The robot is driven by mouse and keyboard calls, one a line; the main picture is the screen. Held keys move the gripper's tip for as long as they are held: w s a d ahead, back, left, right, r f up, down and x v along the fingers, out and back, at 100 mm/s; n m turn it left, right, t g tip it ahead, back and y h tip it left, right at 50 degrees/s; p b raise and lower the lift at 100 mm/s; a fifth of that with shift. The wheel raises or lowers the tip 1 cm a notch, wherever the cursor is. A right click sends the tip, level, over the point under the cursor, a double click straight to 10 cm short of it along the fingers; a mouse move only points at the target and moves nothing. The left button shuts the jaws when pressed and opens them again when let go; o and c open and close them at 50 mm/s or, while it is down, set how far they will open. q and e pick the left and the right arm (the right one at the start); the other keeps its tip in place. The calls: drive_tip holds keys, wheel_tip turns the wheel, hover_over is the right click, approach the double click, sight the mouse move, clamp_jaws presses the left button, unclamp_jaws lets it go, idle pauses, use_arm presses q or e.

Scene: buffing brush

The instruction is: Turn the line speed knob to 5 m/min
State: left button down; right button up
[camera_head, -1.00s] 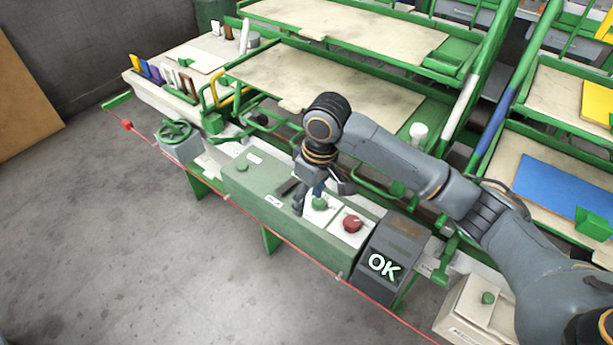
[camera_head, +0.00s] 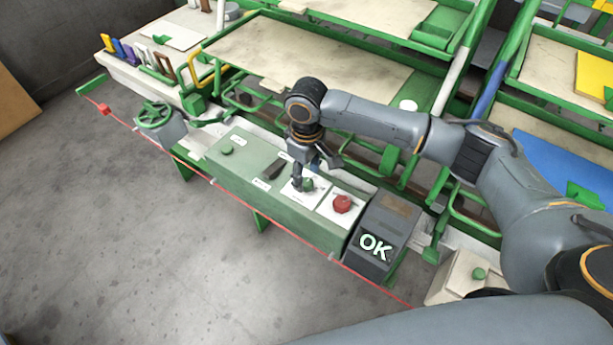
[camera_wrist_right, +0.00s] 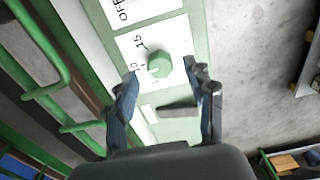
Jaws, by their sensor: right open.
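The green knob (camera_head: 308,186) sits on a white dial plate (camera_head: 293,197) on top of the green control box (camera_head: 240,171). In the right wrist view the knob (camera_wrist_right: 159,65) shows whole, with a 15 and a partly hidden 10 printed beside it. Its pointer cannot be made out. My right gripper (camera_head: 318,172) is open over the dial plate, with its fingers pointing down. In the wrist view its fingertips (camera_wrist_right: 164,71) lie on either side of the knob; I see no clear contact. My left gripper is not in view.
A red knob (camera_head: 342,203) on the neighbouring white plate is close to the right. A dark box (camera_head: 385,222) shows OK. A black handle (camera_head: 275,169) and a small green button (camera_head: 226,150) are to the left. Green rails run behind; open floor lies in front.

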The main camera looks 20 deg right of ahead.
sight(307, 185)
drive_tip(key=shift+f, duration=1.15)
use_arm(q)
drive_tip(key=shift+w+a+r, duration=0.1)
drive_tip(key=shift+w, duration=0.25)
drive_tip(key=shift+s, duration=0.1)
